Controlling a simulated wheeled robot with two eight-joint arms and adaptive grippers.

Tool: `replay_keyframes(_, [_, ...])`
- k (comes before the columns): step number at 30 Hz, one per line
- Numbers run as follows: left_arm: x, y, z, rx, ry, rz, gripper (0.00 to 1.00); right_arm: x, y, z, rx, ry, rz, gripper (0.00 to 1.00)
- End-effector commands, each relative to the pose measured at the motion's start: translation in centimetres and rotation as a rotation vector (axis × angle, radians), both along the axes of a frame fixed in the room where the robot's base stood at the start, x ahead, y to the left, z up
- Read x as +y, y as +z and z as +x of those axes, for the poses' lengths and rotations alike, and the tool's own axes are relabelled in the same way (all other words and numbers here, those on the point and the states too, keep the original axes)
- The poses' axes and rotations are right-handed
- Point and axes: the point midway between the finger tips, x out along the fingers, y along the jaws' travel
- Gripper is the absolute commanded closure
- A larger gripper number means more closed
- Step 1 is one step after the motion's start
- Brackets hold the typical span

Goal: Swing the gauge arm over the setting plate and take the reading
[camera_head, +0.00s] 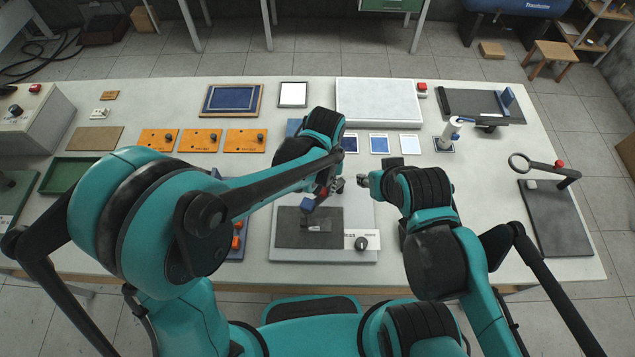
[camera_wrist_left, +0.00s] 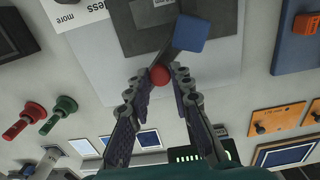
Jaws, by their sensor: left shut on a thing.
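My left gripper (camera_head: 326,190) is shut on the red knob (camera_wrist_left: 160,76) of the gauge arm, with a fingertip on each side. The dark gauge arm (camera_wrist_left: 154,60) runs on from the knob and carries a blue square head (camera_wrist_left: 190,33); the head also shows in the head view (camera_head: 307,205). The head is near the back edge of a dark grey plate (camera_head: 290,238), which may be the setting plate. Its height above the plate cannot be judged. My right gripper (camera_head: 364,181) is right of the left one, apart from it; its finger gap is unclear.
Orange plates (camera_head: 200,140) lie at left, a white slab (camera_head: 378,98) behind. A magnifier stand (camera_head: 552,215) stands at right. My left arm hides part of the table.

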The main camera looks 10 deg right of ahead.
Motion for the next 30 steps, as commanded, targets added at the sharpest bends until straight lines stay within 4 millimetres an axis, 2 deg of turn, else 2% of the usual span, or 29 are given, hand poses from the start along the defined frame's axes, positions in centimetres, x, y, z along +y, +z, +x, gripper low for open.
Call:
replay_keyframes(6, [-0.8, 0.0, -1.0, 0.001, 0.17, 0.0, 1.0, 0.0, -0.6, 0.0, 0.0, 0.0, 0.0, 0.6])
replay_keyframes(15, [-1.6, 0.0, -1.6, 0.001, 0.325, -0.001, 1.0, 0.0, -0.9, 0.0, 0.0, 0.0, 0.0, 0.6])
replay_keyframes(30, [-1.9, 0.0, -1.8, 0.0, 0.38, -0.001, 1.0, 0.0, -1.0, 0.0, 0.0, 0.0, 0.0, 0.6])
